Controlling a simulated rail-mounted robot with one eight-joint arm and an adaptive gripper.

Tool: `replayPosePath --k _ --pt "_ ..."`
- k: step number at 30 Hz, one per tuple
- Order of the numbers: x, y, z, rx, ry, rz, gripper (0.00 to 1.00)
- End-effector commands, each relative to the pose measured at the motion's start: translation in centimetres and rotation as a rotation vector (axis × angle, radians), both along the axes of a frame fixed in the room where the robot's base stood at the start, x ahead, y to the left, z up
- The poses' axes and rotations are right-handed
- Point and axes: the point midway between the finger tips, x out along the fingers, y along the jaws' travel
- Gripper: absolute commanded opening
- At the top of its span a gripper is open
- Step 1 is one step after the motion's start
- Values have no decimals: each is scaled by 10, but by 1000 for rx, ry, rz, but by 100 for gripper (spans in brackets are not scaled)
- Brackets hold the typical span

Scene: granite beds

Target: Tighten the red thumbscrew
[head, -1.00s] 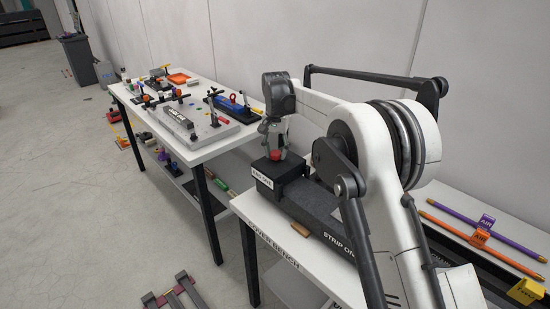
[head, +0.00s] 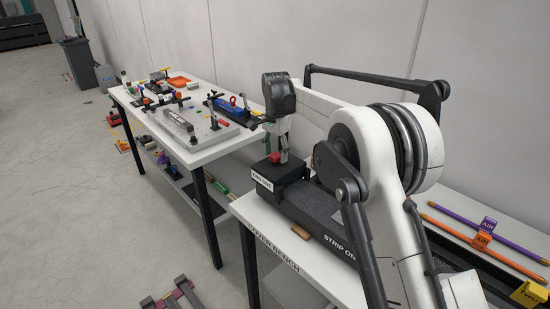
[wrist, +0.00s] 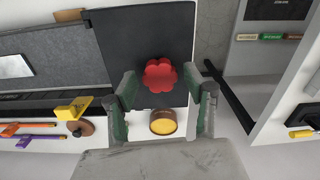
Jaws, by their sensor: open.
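The red thumbscrew (wrist: 160,75) has a lobed head and sits on a dark block (wrist: 112,34) in the wrist view. In the head view the thumbscrew (head: 276,158) shows as a small red patch on top of the labelled black block (head: 263,184) at the strip's near end. My gripper (head: 276,150) points down over it. In the wrist view my gripper (wrist: 160,92) is open, with one green-padded finger on each side of the thumbscrew's line and a gap to it on both sides. Whether the fingertips reach down to its height I cannot tell.
A round yellow-topped piece (wrist: 162,122) lies on the white surface beside the block. Purple and orange rods (head: 480,222) and a yellow block (head: 527,292) are at the right. A second table (head: 205,150) with fixtures stands at the left, across a gap.

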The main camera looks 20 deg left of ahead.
Motion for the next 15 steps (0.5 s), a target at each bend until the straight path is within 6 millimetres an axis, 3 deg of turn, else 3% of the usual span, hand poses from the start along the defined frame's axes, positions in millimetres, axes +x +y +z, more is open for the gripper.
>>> replayPosePath --k 15 --pt "0 0 53 0 0 1 48"
